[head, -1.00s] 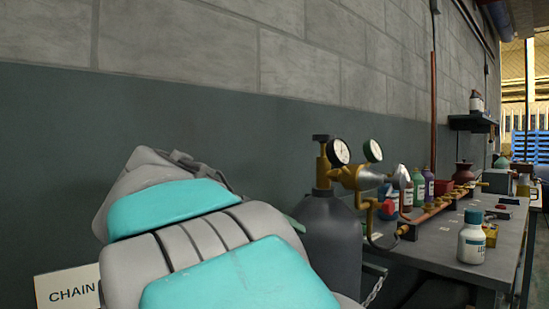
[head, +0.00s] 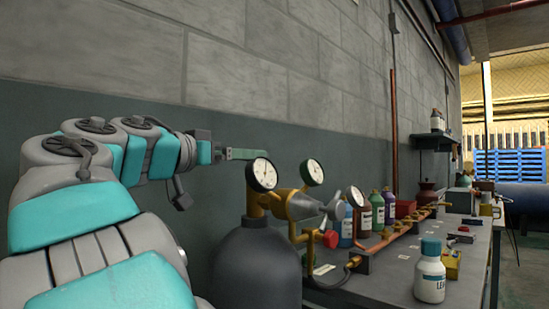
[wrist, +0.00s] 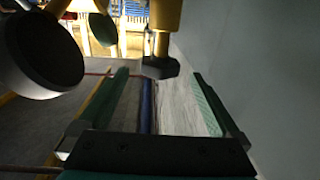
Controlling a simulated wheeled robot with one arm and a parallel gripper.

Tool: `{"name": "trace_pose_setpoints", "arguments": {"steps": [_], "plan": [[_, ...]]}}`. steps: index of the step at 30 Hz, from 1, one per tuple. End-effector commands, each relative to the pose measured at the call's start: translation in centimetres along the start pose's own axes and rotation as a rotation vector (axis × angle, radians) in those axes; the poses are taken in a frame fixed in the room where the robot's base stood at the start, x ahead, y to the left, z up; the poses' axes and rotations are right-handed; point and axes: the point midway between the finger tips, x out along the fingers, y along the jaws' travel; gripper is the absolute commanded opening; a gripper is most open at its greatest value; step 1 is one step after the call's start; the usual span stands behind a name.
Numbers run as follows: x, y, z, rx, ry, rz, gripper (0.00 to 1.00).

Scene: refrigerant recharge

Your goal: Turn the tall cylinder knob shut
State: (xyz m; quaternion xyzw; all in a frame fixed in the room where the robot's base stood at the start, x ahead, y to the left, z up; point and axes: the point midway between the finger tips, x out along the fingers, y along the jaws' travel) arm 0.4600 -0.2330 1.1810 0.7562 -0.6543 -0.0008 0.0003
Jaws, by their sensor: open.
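The tall dark grey cylinder (head: 255,270) stands left of the bench, with a brass valve and gauges on top. In the wrist view the fingers (wrist: 160,77) are well apart; I cannot tell whether either touches the knob.
The front gauge (head: 262,174) and a second gauge (head: 312,172) crowd the valve; a dark round gauge back (wrist: 40,55) is left of the fingers. A silver regulator handle (head: 335,204) is to the right. The bench (head: 385,285) holds bottles and a brass manifold. The wall is close behind.

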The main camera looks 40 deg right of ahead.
Motion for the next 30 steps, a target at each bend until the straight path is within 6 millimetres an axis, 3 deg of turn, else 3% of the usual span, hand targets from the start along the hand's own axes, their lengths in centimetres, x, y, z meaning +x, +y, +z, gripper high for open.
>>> {"name": "trace_pose_setpoints", "arguments": {"steps": [5, 18, 29, 30], "plan": [[1.3, 0.0, -0.2, 0.003, 0.000, 0.001, 0.99], [7.2, -0.1, -0.1, 0.001, -0.001, 0.000, 0.99], [7.8, -0.1, 0.0, 0.001, 0.001, 0.000, 0.99], [7.8, 0.0, 0.0, 0.001, 0.001, 0.000, 0.95]]}}
